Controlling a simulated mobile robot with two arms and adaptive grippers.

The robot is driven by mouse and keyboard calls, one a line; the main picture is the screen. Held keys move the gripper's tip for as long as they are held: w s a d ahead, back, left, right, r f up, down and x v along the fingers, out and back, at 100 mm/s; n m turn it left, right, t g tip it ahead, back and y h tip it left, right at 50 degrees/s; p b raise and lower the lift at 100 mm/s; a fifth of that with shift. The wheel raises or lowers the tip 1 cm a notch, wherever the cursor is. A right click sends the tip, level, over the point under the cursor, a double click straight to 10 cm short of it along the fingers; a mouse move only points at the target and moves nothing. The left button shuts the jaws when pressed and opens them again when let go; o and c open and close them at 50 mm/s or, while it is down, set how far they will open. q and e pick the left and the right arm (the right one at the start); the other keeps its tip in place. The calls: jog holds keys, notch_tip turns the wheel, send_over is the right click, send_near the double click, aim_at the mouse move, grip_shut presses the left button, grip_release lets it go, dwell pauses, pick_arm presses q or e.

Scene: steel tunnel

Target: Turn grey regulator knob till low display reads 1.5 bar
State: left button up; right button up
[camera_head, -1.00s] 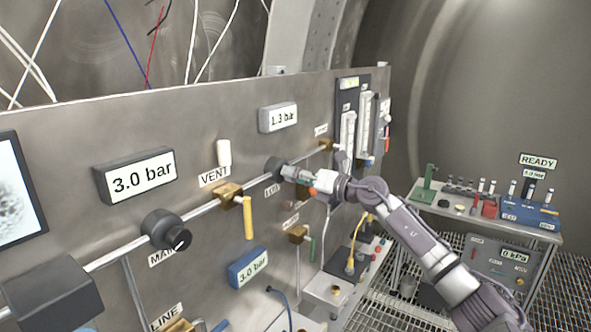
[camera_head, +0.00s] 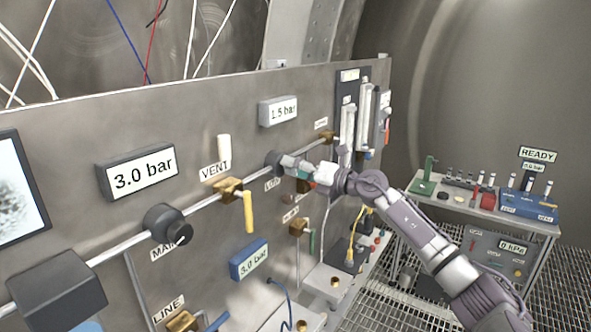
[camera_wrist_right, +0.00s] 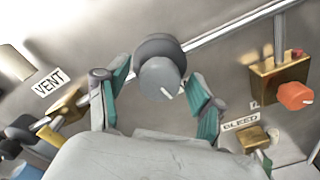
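The grey regulator knob (camera_wrist_right: 162,78) has a white pointer mark and sits on a dark round body (camera_head: 273,161) on the panel pipe, at the partly covered LOW label. The low display (camera_head: 278,112) above it reads 1.5 bar. My right gripper (camera_head: 287,164) is at the knob. In the right wrist view the right gripper's (camera_wrist_right: 162,95) green-padded fingers stand on both sides of the knob, with small gaps visible; it looks open around the knob. My left gripper is not in view.
A brass valve with an orange handle (camera_wrist_right: 295,95) is close to the right gripper. The VENT valve's yellow handle (camera_head: 249,212), the MAIN knob (camera_head: 167,225) and its 3.0 bar display (camera_head: 137,174) are left. An instrument bench (camera_head: 470,212) stands at right.

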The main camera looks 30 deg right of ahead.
jog(key=v, duration=1.2)
dwell(0.3)
jog(key=shift+f, duration=0.1)
dwell(0.3)
